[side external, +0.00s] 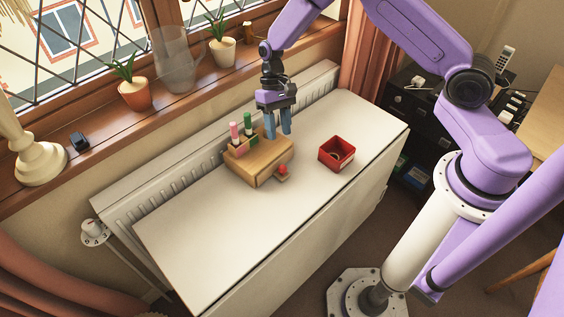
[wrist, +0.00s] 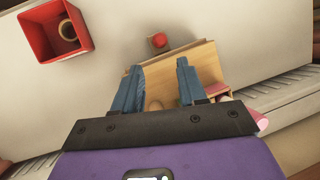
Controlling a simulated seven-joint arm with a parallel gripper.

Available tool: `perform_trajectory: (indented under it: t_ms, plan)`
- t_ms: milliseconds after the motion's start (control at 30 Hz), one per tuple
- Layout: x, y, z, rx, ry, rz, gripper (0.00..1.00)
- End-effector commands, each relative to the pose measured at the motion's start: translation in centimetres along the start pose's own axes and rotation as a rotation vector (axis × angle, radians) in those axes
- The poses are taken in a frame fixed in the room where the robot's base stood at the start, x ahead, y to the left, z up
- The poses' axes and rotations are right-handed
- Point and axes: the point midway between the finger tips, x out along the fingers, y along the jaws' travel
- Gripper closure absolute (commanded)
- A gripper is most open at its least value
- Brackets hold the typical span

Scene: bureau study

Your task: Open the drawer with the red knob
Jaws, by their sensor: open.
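A small wooden desk box (side external: 258,164) stands on the white table; its top also shows in the wrist view (wrist: 190,68). A red knob (side external: 284,168) sits at its front, on a small wooden piece that juts out low; I cannot tell whether this is the drawer itself. In the wrist view the red knob (wrist: 159,40) lies just beyond the box's front edge. My gripper (side external: 279,135) points down, open and empty, over the box, behind the knob and apart from it. Its blue fingers (wrist: 158,68) appear either side of the box top in the wrist view.
A pink marker (side external: 234,134) and a green marker (side external: 248,124) stand upright at the box's back. A red open container (side external: 327,155) with a round item inside sits to the right. The table's front left (side external: 215,235) is clear. A radiator and windowsill run behind.

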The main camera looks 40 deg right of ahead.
Motion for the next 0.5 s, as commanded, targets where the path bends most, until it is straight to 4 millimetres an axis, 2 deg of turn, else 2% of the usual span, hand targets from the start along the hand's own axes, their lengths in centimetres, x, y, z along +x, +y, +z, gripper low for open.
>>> perform_trajectory:
  t_ms: [300,500]
  plan:
    - [6.1,0.1,0.1,0.000,-0.004,0.002,0.59]
    - [9.1,0.1,0.0,-0.001,-0.001,0.001,0.59]
